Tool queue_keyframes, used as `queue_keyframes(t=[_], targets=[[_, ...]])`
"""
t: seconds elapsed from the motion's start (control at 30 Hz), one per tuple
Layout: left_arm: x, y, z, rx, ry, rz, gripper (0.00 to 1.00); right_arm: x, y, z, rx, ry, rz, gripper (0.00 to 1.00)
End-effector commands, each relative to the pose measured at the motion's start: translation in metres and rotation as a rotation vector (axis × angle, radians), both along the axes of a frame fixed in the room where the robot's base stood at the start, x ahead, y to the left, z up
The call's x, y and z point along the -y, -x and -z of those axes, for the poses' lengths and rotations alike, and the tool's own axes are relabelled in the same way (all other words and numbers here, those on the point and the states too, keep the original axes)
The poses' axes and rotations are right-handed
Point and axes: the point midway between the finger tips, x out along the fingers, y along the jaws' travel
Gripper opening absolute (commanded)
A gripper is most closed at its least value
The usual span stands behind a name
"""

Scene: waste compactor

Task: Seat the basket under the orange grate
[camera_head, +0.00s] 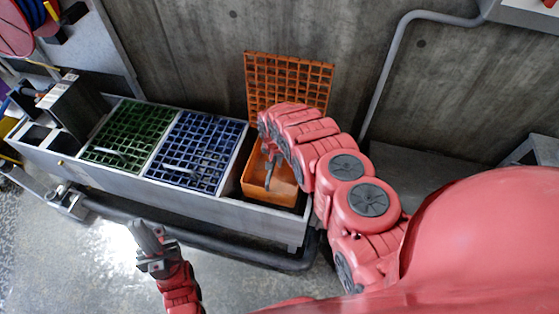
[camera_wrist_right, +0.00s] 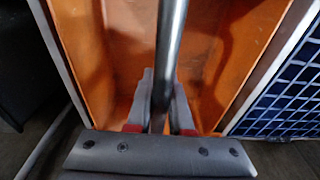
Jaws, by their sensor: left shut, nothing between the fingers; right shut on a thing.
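The orange grate (camera_head: 290,82) stands raised, upright against the wall behind the right-hand compartment. The orange basket (camera_head: 262,188) is inside that compartment, below and in front of the grate; its far part is hidden by my right arm. I cannot tell whether it rests on the bottom. My right gripper (camera_head: 270,168) reaches down into the basket. In the right wrist view its fingers (camera_wrist_right: 160,105) are shut on the basket's grey bar handle (camera_wrist_right: 171,45), with orange basket walls (camera_wrist_right: 90,60) on both sides. My left gripper (camera_head: 148,238) is shut and empty, over the floor in front.
A blue grate (camera_head: 190,150) and a green grate (camera_head: 128,135) lie flat over the compartments to the left. The grey trough (camera_head: 240,213) has a dark rail (camera_head: 235,248) along its front. A grey pipe (camera_head: 385,70) runs down the concrete wall at right.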

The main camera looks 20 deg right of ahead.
Motion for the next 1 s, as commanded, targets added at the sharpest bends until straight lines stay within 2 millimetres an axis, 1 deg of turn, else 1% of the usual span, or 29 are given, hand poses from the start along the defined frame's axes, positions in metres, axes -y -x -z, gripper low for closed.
queue_keyframes(t=[0.03,0.1,0.37,1.0], targets=[[0.0,0.0,0.005,0.0,0.0,0.0,0.0,0.0,0.0,0.007,0.0,0.0,0.0,0.0],[0.0,0.0,0.01,0.0,0.0,0.0,0.0,0.0,0.001,0.014,-0.002,0.0,0.0,0.0],[0.0,0.0,0.025,0.0,0.0,0.0,0.0,0.0,0.0,0.036,0.001,0.0,0.001,0.0],[0.0,0.0,0.068,0.0,0.0,0.0,0.0,0.0,0.0,0.091,-0.001,0.001,-0.001,0.0]])
